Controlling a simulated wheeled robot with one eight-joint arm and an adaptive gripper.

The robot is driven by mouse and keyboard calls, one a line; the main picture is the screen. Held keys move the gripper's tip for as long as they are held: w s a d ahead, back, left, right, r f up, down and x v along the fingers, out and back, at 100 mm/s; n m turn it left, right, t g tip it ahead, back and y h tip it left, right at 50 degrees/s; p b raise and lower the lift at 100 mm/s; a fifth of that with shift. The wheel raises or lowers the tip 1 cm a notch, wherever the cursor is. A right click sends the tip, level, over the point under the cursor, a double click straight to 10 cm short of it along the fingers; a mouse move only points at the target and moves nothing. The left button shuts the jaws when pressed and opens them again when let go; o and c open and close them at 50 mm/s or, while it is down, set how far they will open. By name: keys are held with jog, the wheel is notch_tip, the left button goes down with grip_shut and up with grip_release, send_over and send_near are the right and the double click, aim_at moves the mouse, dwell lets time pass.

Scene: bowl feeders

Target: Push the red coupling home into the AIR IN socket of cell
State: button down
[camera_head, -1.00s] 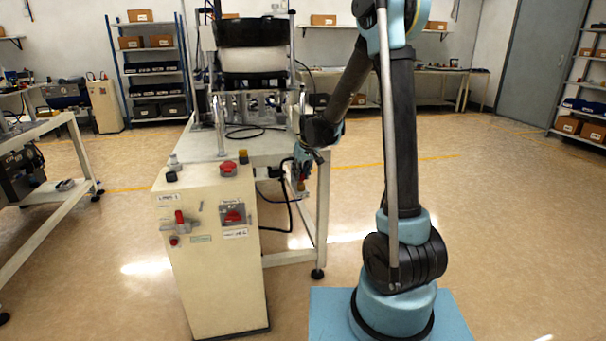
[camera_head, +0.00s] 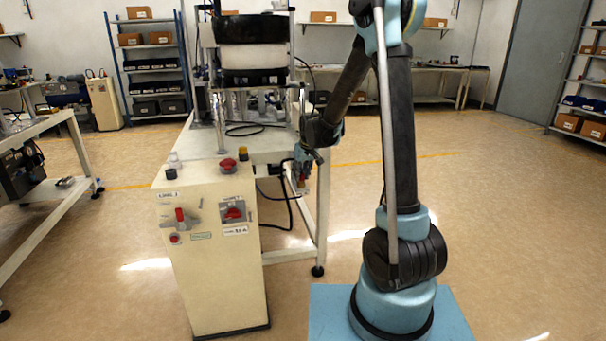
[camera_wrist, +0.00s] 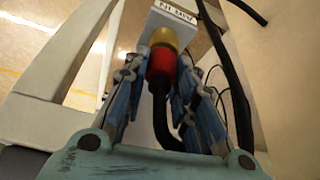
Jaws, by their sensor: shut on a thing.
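The red coupling (camera_wrist: 161,68) is between the fingers of my gripper (camera_wrist: 161,62) in the wrist view, with a black hose running down from it. My gripper is shut on it. The brass-coloured AIR IN socket (camera_wrist: 165,38) is directly beyond the coupling, in line with it. The red and brass parts meet in the picture; I cannot tell how deep the coupling sits. The white AIR IN label (camera_wrist: 172,14) is upside down above the socket. In the head view my gripper (camera_head: 302,177) is small at the right side of the cell table (camera_head: 200,143), with a speck of red at its tip.
A cream control cabinet (camera_head: 215,260) with red knobs stands left of my gripper. A table leg (camera_head: 322,215) is close by on the right. Black hoses (camera_wrist: 235,85) hang beside the fingers in the wrist view. The floor right of my arm is clear.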

jog(key=shift+f, duration=0.15)
jog(key=c, duration=1)
grip_release()
jog(key=shift+c, duration=0.2)
jog(key=v, duration=0.7)
jog(key=shift+w+a+r, duration=0.1)
jog(key=shift+r, duration=0.15)
jog(key=shift+r, duration=1.9)
